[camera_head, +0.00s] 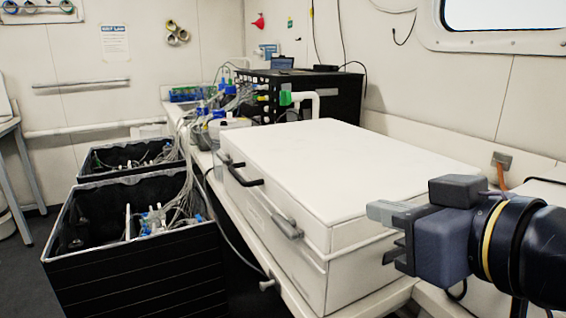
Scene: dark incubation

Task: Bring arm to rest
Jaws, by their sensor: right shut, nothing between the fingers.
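My right gripper (388,232) comes in from the right edge on its dark arm. It is shut and empty, its fingers pointing left. In the picture it overlaps the right end of a large white lidded box (365,180), in front of it; I cannot tell whether it touches. The box's lid is down. The box has a dark handle (247,178) and a metal latch (287,227) on its front side. My left gripper is not in view.
The box stands on a white bench (245,222). Two open black crates, a near one (140,275) and a far one (100,172), hold tubing at the left. A black unit (340,93) with cables stands behind. Dark floor (22,270) is free at far left.

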